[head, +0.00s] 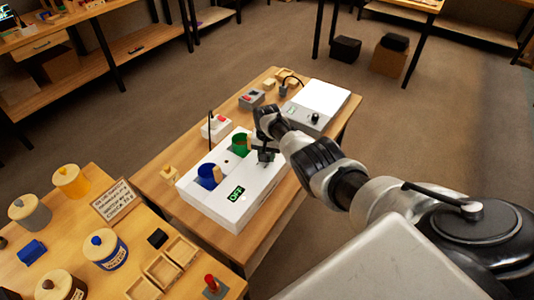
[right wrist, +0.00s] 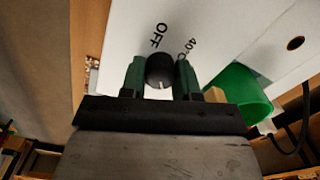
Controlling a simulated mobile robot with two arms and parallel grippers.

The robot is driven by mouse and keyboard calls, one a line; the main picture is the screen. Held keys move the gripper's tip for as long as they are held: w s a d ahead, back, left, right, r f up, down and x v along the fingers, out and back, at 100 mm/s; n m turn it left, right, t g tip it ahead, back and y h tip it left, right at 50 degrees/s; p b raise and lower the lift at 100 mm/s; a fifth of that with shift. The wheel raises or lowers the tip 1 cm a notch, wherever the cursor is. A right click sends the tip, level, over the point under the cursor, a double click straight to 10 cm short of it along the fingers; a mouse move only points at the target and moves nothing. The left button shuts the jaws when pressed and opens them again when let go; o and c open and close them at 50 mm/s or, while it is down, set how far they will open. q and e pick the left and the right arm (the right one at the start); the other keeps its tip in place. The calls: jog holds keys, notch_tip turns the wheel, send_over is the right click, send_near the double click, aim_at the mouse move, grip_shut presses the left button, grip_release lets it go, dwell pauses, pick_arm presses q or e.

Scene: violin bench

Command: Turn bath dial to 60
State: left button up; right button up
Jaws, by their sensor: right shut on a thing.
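The white bath (head: 235,207) stands on the wooden bench and its green display reads OFF. A blue pot (head: 209,176) and a green pot (head: 240,143) sit in its openings. The black bath dial (right wrist: 160,70) shows in the right wrist view, with OFF and 40°C printed on the white top beyond it. The white mark on the dial points down in that view. My right gripper (right wrist: 160,78) has its two fingers on either side of the dial and is shut on it. In the head view my right gripper (head: 265,152) hides the dial. My left gripper is not in view.
A white box with a dark knob (head: 318,105) stands behind the bath, close to my right arm. The near table holds jars (head: 105,249), a sign (head: 115,201) and wooden trays (head: 162,271).

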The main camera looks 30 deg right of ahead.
jog(key=shift+w+r+m, duration=0.1)
jog(key=shift+r+m, duration=0.05)
jog(key=shift+m, duration=0.45)
jog(key=o, duration=0.9)
notch_tip(320, 180, up, 6)
jog(key=p, duration=0.2)
jog(key=shift+f+p, duration=0.2)
jog(key=shift+p, duration=0.2)
notch_tip(320, 180, up, 4)
jog(key=shift+f, duration=0.1)
jog(key=shift+r, duration=0.65)
jog(key=shift+f, duration=0.1)
